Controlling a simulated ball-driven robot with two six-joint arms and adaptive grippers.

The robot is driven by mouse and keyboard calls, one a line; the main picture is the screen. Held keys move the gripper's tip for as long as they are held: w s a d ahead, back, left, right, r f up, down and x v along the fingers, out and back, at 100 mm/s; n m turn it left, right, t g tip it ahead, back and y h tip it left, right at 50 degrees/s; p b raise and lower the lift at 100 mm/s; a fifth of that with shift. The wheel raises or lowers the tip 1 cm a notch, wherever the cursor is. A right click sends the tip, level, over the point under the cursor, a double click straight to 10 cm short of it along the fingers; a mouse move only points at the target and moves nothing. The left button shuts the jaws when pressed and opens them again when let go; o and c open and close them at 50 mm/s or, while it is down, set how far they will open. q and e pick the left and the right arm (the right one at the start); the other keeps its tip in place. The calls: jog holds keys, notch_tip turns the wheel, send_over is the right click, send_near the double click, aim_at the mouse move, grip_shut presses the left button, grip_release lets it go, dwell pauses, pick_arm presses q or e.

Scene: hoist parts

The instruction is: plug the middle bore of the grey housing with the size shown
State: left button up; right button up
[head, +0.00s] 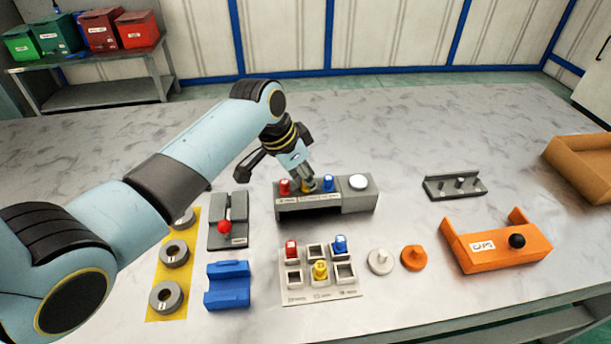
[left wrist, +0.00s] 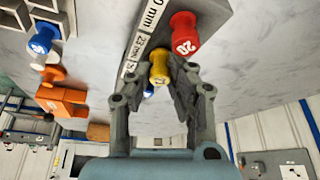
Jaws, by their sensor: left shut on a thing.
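The grey housing (head: 357,204) stands mid-table with a label strip along its front. A red plug (head: 284,186) is at its left bore and a blue plug (head: 328,183) at its right bore. My left gripper (head: 308,184) reaches down over the middle bore, shut on a yellow plug (left wrist: 160,70). The yellow plug is between the red plug (left wrist: 183,33), marked 20, and the blue plug, mostly hidden behind the finger. How deep the yellow plug sits cannot be told. My right gripper is not in view.
A white tray (head: 318,296) in front holds another red, yellow and blue plug, with some empty sockets. Grey and orange knobbed discs (head: 413,258) lie beside it. A blue block (head: 227,285), ringed yellow mat, orange bracket (head: 497,247) and grey pegged bracket stand around.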

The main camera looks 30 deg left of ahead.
pick_arm(q)
jog(key=shift+f+p, duration=0.25)
jog(key=shift+p, duration=0.8)
dwell(3.1)
jog(key=o, duration=0.9)
notch_tip(320, 180, up, 7)
jog(key=p, duration=0.7)
jog(key=shift+r+p, duration=0.1)
jog(key=shift+p, duration=0.25)
jog(key=shift+s, duration=0.1)
